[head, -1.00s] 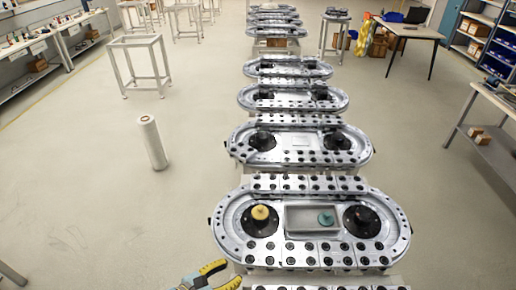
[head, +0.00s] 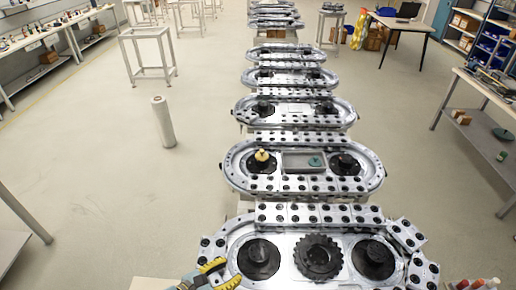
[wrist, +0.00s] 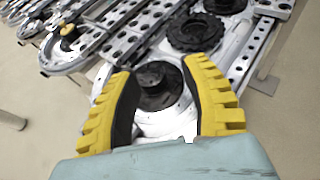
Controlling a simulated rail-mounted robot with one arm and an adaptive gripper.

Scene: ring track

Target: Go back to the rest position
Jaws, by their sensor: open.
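My gripper (head: 216,277) is at the lower left of the nearest ring track in the head view. Beyond the fingertips lies a black round hub (wrist: 158,84) on the silver track. In the head view this nearest track (head: 219,237) carries two black hubs and a dark toothed wheel (head: 318,257) between them.
The track behind holds a yellow piece (head: 262,156) on its left hub and a grey tray (head: 290,168) with a green piece (head: 315,161). More tracks stand in a row behind. A white roll (head: 164,122) stands on the open floor at left. A workbench (head: 492,100) is at right.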

